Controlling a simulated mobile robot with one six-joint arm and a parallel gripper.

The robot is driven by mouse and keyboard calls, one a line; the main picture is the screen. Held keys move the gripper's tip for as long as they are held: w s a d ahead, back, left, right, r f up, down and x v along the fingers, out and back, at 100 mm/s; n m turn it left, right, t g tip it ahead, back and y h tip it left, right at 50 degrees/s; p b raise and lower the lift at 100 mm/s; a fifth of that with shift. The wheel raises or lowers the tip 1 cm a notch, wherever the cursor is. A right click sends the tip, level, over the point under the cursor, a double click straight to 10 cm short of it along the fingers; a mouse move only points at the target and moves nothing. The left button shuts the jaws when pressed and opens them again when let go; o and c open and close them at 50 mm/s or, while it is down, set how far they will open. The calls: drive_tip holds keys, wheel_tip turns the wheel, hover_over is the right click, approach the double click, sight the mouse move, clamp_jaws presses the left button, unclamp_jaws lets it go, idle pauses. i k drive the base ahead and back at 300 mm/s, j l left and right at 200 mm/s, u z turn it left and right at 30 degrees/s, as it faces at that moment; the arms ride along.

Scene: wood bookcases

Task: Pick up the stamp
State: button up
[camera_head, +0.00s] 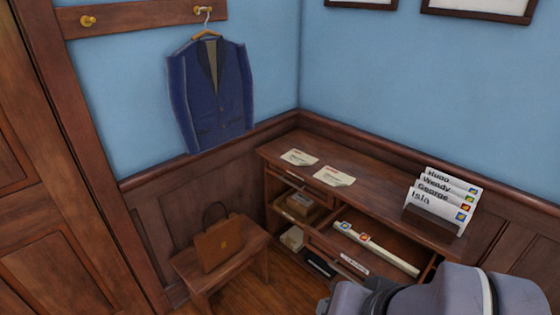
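Small coloured squares that look like stamps (347,226) lie near the left end of a long white strip in an open compartment or pulled-out drawer (330,241) of the wood bookcase. A second such square (365,237) is just to the right. They are too small to make out their designs. Several white envelopes with names such as Isla (430,205) stand in a dark holder on top, each with a coloured stamp at its right side. My grey arm covers the bottom right corner. My gripper's fingers do not show.
The bookcase top (375,190) carries two pale paper cards (333,177) and has bare wood between them and the envelopes. A brown bag (218,245) sits on a low wooden bench (240,265) to the left. A blue jacket (210,92) hangs on the wall.

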sight(363, 238)
drive_tip(key=i+l+z, duration=0.2)
drive_tip(key=i, duration=0.3)
drive_tip(key=i+l+z, duration=0.15)
drive_tip(key=i, duration=0.4)
drive_tip(key=l, duration=0.1)
